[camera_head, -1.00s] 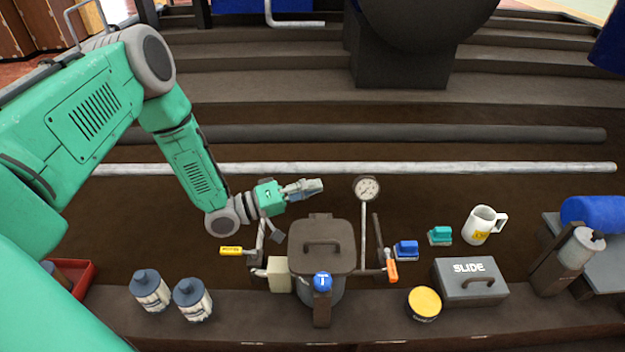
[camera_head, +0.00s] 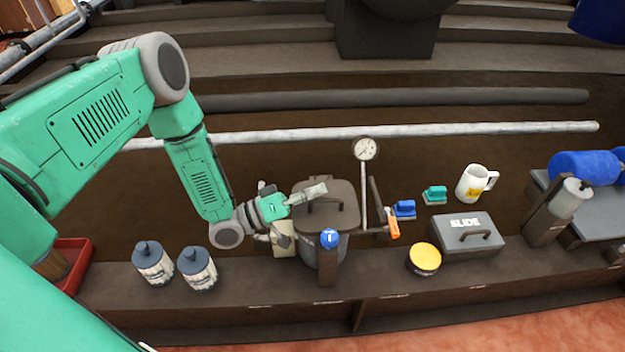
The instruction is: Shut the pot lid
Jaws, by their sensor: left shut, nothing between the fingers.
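My left gripper (camera_head: 316,191) is shut and empty, at the lid's left rear part, close to the handle. Whether it touches the lid is unclear. My right gripper is not in view.
A gauge (camera_head: 366,149) on a thin post stands right behind the pot. An orange-handled lever (camera_head: 392,228) is to its right. Two bottles (camera_head: 154,263) stand left. A yellow-lidded tin (camera_head: 424,257), a grey SLIDE box (camera_head: 467,236) and a white mug (camera_head: 475,183) are right.

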